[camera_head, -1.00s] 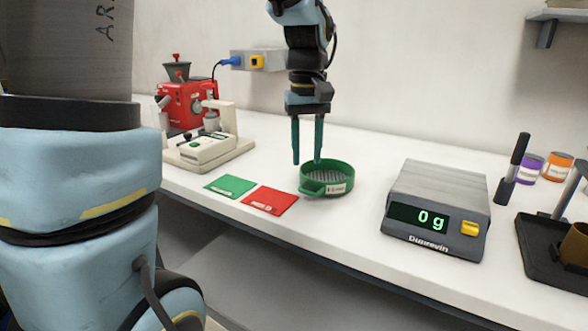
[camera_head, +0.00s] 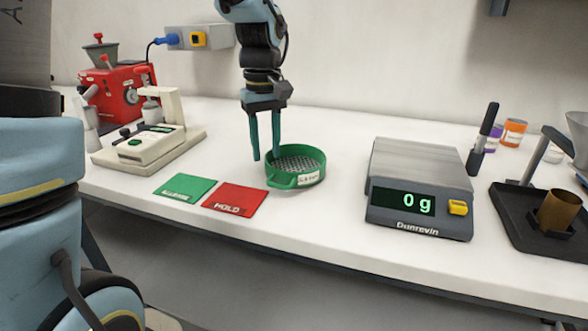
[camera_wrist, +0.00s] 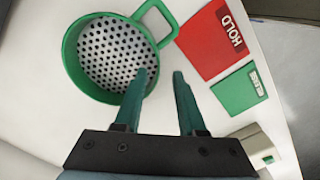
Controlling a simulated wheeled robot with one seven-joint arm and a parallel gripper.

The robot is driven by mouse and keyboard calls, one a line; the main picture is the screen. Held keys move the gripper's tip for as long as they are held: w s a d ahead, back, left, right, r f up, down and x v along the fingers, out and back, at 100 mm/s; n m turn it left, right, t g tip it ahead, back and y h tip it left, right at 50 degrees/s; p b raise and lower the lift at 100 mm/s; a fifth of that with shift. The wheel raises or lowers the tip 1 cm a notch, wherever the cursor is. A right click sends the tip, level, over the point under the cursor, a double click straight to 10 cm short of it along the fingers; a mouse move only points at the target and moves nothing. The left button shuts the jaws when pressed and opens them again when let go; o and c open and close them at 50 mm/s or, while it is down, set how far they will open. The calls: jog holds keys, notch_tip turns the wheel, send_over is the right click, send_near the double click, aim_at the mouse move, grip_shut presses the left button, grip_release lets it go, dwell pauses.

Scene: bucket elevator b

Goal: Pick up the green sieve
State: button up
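The green sieve (camera_head: 297,180) stands upright on the white bench, right of the middle of the red card. It is a round green ring with a perforated grey plate, a white label and a loop handle. In the wrist view the sieve (camera_wrist: 69,52) is at the upper left, its handle pointing to the upper right. My gripper (camera_head: 265,158) is open, its two green fingers pointing down at the sieve's left rim. In the wrist view the fingers of my gripper (camera_wrist: 164,75) are apart with nothing held. One fingertip overlaps the sieve's rim; I cannot tell whether they touch.
A red HOLD card (camera_head: 235,198) and a green card (camera_head: 185,187) lie left of the sieve. A scale reading 0 g (camera_head: 420,190) stands to the right. A beige device (camera_head: 150,147) and a red machine (camera_head: 118,95) stand at the left. White bench is clear behind the sieve.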

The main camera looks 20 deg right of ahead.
aim_at(269, 164)
jog(key=f, duration=0.4)
jog(key=shift+d+f, duration=0.2)
jog(key=shift+f, duration=0.05)
grip_shut()
dwell(1.2)
